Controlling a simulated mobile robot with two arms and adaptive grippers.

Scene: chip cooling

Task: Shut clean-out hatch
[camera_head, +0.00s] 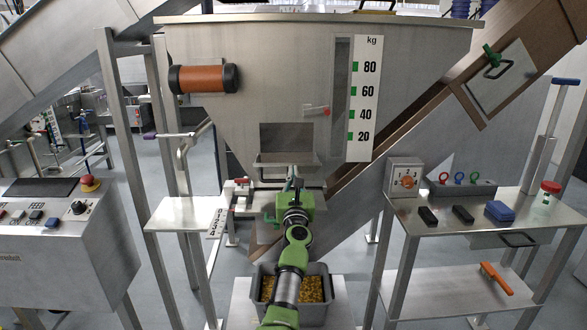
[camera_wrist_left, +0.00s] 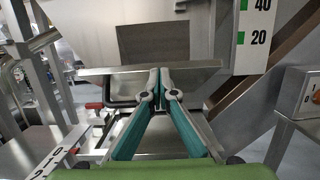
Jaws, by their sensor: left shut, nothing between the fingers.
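The clean-out hatch on the hopper front stands open: a dark rectangular opening (camera_head: 285,138) shows, with the metal flap (camera_head: 270,160) jutting out along its lower edge. The wrist view also shows the flap (camera_wrist_left: 110,71) and, above it, the opening (camera_wrist_left: 153,42). My left gripper (camera_head: 292,181) is in front of and just below the flap, its arm coming up from the bottom. In the left wrist view its teal fingers meet at the grey tips (camera_wrist_left: 160,86), shut and empty. The tips overlap the flap in the picture; I cannot tell whether they touch. My right gripper is out of view.
A grey bin of yellow chips (camera_head: 321,289) stands below the hopper, behind my arm. A steel bench (camera_head: 450,228) with small items is at right, a control console (camera_head: 60,255) at left. Another panel with a green handle (camera_head: 500,75) is on the sloping chute.

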